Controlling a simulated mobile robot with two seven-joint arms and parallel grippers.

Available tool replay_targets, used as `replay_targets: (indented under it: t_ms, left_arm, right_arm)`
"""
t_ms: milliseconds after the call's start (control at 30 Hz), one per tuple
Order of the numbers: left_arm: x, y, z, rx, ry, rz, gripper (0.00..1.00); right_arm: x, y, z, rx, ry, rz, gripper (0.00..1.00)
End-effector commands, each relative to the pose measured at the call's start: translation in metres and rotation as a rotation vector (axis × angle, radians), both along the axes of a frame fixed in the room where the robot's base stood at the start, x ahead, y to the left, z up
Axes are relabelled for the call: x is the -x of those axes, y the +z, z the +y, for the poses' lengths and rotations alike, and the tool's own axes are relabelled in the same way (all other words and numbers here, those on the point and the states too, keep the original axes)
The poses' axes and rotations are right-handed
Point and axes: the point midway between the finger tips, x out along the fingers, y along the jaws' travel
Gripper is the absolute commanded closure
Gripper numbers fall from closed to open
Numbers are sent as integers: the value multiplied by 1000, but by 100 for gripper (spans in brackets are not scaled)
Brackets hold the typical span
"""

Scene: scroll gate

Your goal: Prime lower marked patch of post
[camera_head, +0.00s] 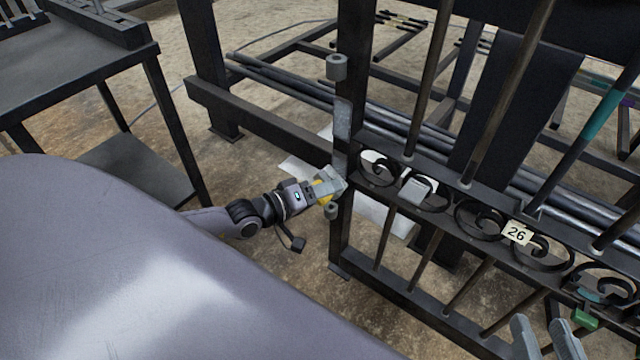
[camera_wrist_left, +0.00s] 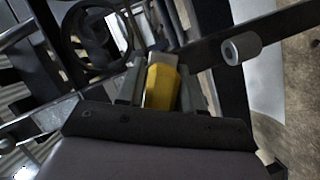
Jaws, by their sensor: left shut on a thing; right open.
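The dark gate post (camera_head: 342,240) stands upright at the gate's left end, with a light grey patch (camera_head: 342,122) on its upper part. My left gripper (camera_head: 332,186) is at the post below that patch, shut on a yellow-handled tool. The yellow handle (camera_wrist_left: 161,86) sits between the fingers in the left wrist view. The tool's working end is not clear, and the gripper hides part of the post, so I cannot tell whether it touches a lower patch. My right gripper (camera_head: 544,342) is open and appears empty at the bottom right, in front of the gate.
Round hinge barrels (camera_head: 337,67) stick out from the post above and below the left gripper; one is close in the wrist view (camera_wrist_left: 241,48). A dark workbench (camera_head: 75,62) stands left. Pipes lie behind.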

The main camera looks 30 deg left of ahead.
Motion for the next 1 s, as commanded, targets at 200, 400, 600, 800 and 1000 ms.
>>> replay_targets:
  t_ms: [200, 400, 600, 800, 1000]
  left_arm:
    - [2, 3, -19, 2, 0, 0, 89]
    - [3, 2, -24, -1, 1, -1, 89]
    - [1, 14, -24, -1, 0, -2, 89]
    - [0, 11, -16, -3, 0, -3, 89]
    - [-3, 9, 3, -4, 0, -4, 89]
  right_arm:
    - [-1, 16, 0, -1, -1, -4, 57]
    - [-1, 18, 0, -2, -1, -5, 57]
    - [-1, 28, 0, -2, -1, -6, 57]
    - [-1, 19, 0, -2, -1, -6, 57]
    - [-1, 5, 0, -2, -1, -6, 57]
